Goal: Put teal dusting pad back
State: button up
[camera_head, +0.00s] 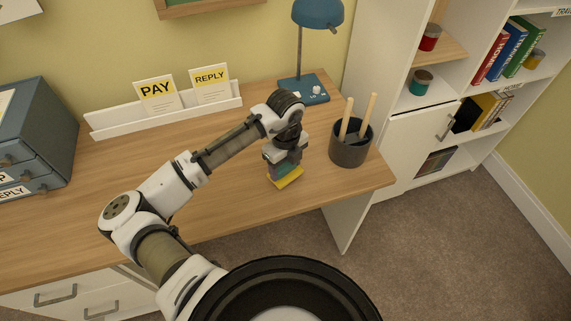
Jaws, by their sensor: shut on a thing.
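My gripper (285,158) is over the right part of the wooden desk, pointing down and shut on a small block. The block shows a teal side (283,171) just below the fingers, and I take it for the teal dusting pad; the fingers hide much of it. A flat yellow piece (289,179) shows directly under the teal part. I cannot tell whether it is part of the pad or a separate thing, or whether it touches the desk.
A dark grey cup (350,151) with two wooden handles stands just right of my gripper. A blue lamp (305,90) and a white card rack (165,117) stand behind. The desk (225,195) is clear in front. Blue drawers (42,140) stand left, a white shelf unit (405,150) right.

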jog(key=shift+f, duration=0.35)
jog(key=shift+f, duration=0.2)
jog(key=o, duration=1)
jog(key=shift+c, duration=0.2)
jog(key=shift+r, duration=0.1)
